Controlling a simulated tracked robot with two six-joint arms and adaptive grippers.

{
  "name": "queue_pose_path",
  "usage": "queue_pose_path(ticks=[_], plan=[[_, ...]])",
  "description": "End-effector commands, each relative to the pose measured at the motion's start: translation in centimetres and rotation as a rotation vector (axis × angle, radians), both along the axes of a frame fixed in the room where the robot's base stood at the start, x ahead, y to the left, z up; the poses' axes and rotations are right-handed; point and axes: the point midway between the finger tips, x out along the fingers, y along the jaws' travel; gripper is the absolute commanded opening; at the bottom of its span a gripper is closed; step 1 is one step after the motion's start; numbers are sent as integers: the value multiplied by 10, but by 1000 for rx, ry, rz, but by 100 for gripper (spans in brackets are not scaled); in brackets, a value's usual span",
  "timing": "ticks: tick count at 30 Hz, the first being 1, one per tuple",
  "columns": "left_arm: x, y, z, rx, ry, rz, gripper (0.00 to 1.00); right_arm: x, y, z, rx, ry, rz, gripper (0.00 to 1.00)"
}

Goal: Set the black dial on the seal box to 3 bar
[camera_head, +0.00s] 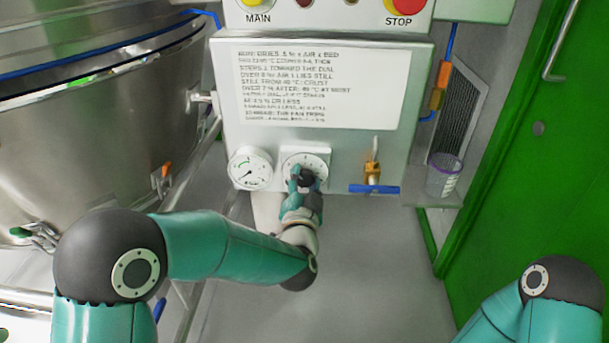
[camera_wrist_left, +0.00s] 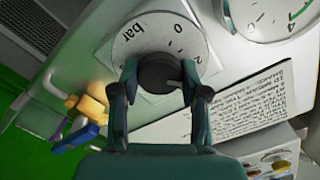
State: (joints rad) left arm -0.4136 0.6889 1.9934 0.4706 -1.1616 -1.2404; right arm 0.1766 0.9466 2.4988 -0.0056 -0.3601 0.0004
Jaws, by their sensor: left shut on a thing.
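The black dial (camera_head: 307,178) sits on a white round scale plate (camera_head: 291,162) on the lower front of the grey seal box (camera_head: 232,110). In the left wrist view the dial (camera_wrist_left: 160,73) is between the two fingers of my left gripper (camera_wrist_left: 160,85), which is shut on it. The scale plate (camera_wrist_left: 137,33) reads "bar", 0 and 2 there; the rest of its marks are partly hidden by the fingers. I cannot tell which mark the dial points to. In the head view my left gripper (camera_head: 303,186) reaches the dial from below. My right gripper is out of view.
A pressure gauge (camera_head: 250,168) is left of the dial. A brass valve with a blue handle (camera_head: 374,188) is to its right. A printed notice (camera_head: 310,85) is above. A steel vessel (camera_head: 95,120) fills the left; a clear cup (camera_head: 443,175) stands at right.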

Motion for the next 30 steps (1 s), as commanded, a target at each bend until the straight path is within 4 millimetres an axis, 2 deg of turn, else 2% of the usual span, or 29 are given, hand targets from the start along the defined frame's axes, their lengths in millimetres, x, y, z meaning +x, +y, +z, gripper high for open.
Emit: queue_pose_path(ticks=[10,27,28,30], plan=[[0,-2,0,171,4,-6,10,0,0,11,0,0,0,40],[-1,-4,-1,205,4,-9,10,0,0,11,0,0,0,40],[-1,-4,-1,204,4,-9,50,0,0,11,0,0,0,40],[-1,-3,-1,204,4,-9,61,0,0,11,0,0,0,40]])
